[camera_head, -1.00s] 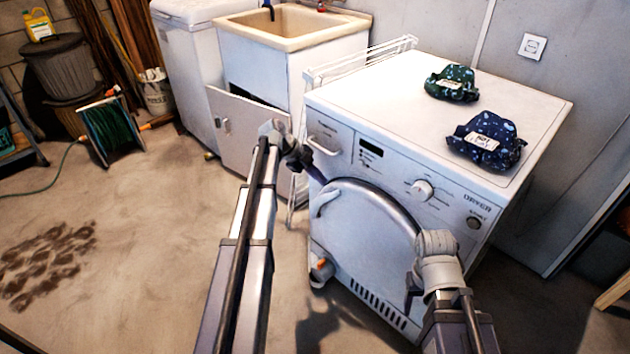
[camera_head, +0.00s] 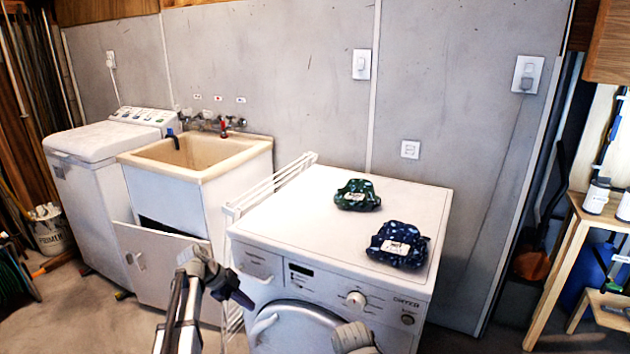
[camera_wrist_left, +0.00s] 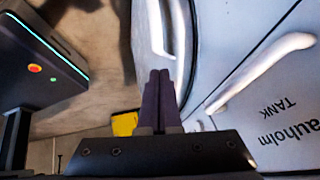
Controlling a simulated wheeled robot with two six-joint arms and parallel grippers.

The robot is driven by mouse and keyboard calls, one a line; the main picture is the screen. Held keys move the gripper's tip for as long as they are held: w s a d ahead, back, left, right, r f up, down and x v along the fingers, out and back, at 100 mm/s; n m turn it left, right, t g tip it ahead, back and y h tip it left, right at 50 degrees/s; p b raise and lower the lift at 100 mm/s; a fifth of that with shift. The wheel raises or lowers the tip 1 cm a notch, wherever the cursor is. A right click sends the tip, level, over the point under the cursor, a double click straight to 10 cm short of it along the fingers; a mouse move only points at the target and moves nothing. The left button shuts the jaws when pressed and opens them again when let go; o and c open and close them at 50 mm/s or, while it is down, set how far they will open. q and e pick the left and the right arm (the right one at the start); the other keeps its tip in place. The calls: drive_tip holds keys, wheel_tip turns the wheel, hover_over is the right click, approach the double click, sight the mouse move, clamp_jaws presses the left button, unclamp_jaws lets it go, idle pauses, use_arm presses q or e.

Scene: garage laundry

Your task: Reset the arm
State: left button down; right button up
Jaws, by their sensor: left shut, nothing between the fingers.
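My left gripper (camera_head: 242,298) is at the front left of the white dryer (camera_head: 300,215). In the left wrist view the two dark fingers of the left gripper (camera_wrist_left: 158,75) lie together, shut and empty. The dryer's tank drawer handle (camera_wrist_left: 285,48) is to the right of them in that view, apart from them. A grey link of my right arm (camera_head: 353,338) shows at the bottom edge before the dryer door; its gripper is out of the picture.
A green patterned cloth bundle (camera_head: 357,195) and a blue one (camera_head: 398,245) lie on the dryer. A white rack (camera_head: 275,185) stands at the dryer's left side. The sink cabinet (camera_head: 190,190) has its door (camera_head: 150,265) open. A wooden shelf (camera_head: 560,270) stands at right.

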use_arm(q)
drive_tip(key=s+d+r+n+y+p, duration=0.2)
drive_tip(key=s+d+r+n+p, duration=0.3)
drive_tip(key=s, duration=0.3)
drive_tip(key=s+d+r+n+g+y+p, duration=0.1)
drive_tip(key=s+d+r+n+y+p, duration=0.2)
drive_tip(key=s+d+r+n+p, duration=0.2)
drive_tip(key=s+d+r+n+g+y+p, duration=0.1)
drive_tip(key=s+d+r+n+p, duration=0.5)
drive_tip(key=s, duration=0.6)
wheel_tip(320, 180, up, 3)
drive_tip(key=d+y+p, duration=0.1)
drive_tip(key=d+p, duration=0.1)
drive_tip(key=p, duration=0.2)
drive_tip(key=shift+s+d, duration=0.15)
drive_tip(key=shift+s, duration=0.2)
use_arm(e)
wheel_tip(320, 180, up, 22)
drive_tip(key=shift+r, duration=0.2)
use_arm(q)
drive_tip(key=shift+g, duration=0.3)
